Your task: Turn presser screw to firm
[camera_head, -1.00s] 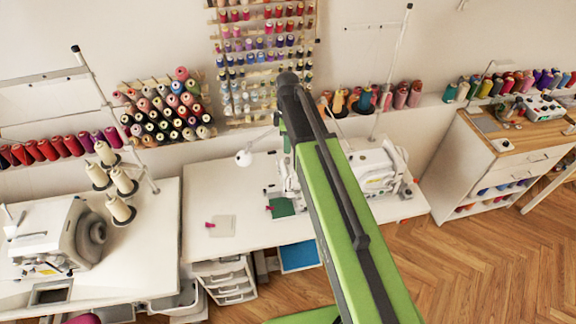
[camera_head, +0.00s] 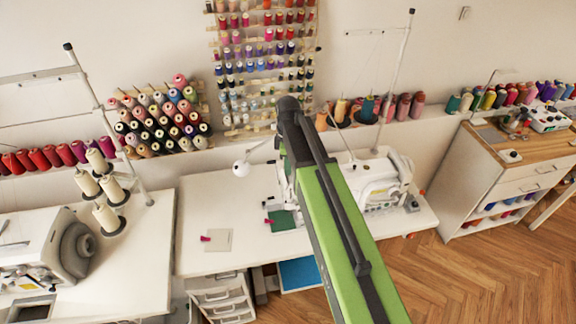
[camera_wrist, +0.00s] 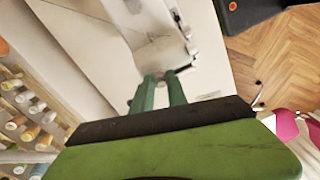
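A white sewing machine (camera_head: 378,182) stands on the white table at the centre, partly hidden behind my arm. In the wrist view, part of the white machine (camera_wrist: 155,40) shows just beyond my fingers. I cannot make out the presser screw. My gripper (camera_wrist: 160,76) shows two green fingers with a narrow gap between them. I see nothing held in the gap. Its tips overlap the near end of the machine in the picture; I cannot tell whether they touch it.
A green cloth piece (camera_head: 284,220) lies by the machine. A pale square with a red item (camera_head: 206,238) lies left on the table (camera_head: 240,200). Another machine (camera_head: 45,245) stands far left. Thread racks line the wall. A white cabinet (camera_head: 480,170) and open wooden floor are right.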

